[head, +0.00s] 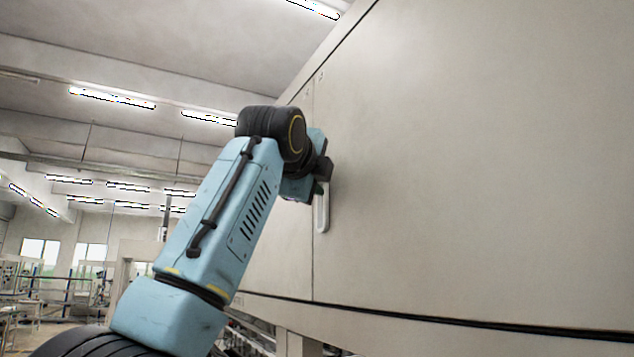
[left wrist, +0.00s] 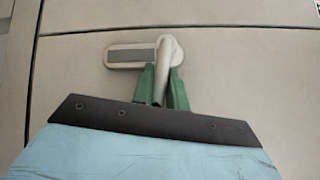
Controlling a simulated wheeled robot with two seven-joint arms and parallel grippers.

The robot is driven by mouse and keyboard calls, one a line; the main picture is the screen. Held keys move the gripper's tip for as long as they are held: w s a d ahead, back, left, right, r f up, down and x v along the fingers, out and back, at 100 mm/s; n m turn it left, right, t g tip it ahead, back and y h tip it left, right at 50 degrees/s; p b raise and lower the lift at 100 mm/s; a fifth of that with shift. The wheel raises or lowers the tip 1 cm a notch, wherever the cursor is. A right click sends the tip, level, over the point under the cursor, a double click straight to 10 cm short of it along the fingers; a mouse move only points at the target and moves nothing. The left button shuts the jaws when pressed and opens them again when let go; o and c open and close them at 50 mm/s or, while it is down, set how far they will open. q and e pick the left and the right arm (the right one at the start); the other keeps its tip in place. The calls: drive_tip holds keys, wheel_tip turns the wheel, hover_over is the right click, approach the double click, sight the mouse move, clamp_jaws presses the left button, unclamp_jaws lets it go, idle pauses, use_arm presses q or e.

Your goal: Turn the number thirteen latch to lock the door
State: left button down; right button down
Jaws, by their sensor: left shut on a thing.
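The latch (head: 322,212) is a pale, rounded plate with a handle, on the beige door panel (head: 430,160) close to a vertical seam. No number can be read on it. In the left wrist view the latch plate (left wrist: 130,56) lies lengthwise across the picture, with a grey strip on it and a pale handle (left wrist: 167,50) at its right end. My left gripper (head: 325,172) is at the upper end of the latch. In the left wrist view its green fingers (left wrist: 164,88) are closed around the handle. My right gripper is in neither view.
The large beige wall fills the right side of the head view, with a dark seam (head: 420,317) along its bottom. Open hall with ceiling lights (head: 112,97) and racks (head: 60,290) lies to the left. My left arm hides part of the wall.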

use_arm(q)
drive_tip(key=shift+w+a+f+m+t+b, duration=0.1)
drive_tip(key=shift+f+m+t+b, duration=0.5)
drive_tip(key=shift+m+b, duration=0.1)
drive_tip(key=shift+w+a+f+m+t+h+b, duration=0.1)
drive_tip(key=shift+f+m+t+h+b, duration=0.15)
drive_tip(key=shift+m+t+b, duration=0.2)
drive_tip(key=shift+w+a+f+m+t+h, duration=0.1)
drive_tip(key=shift+w+f+m+t+h, duration=0.1)
drive_tip(key=shift+m+t+h, duration=0.5)
drive_tip(key=shift+w+a+f+m+t+h, duration=0.1)
drive_tip(key=shift+f+m+t+h, duration=0.15)
drive_tip(key=shift+m, duration=0.8)
drive_tip(key=c, duration=1.4)
unclamp_jaws()
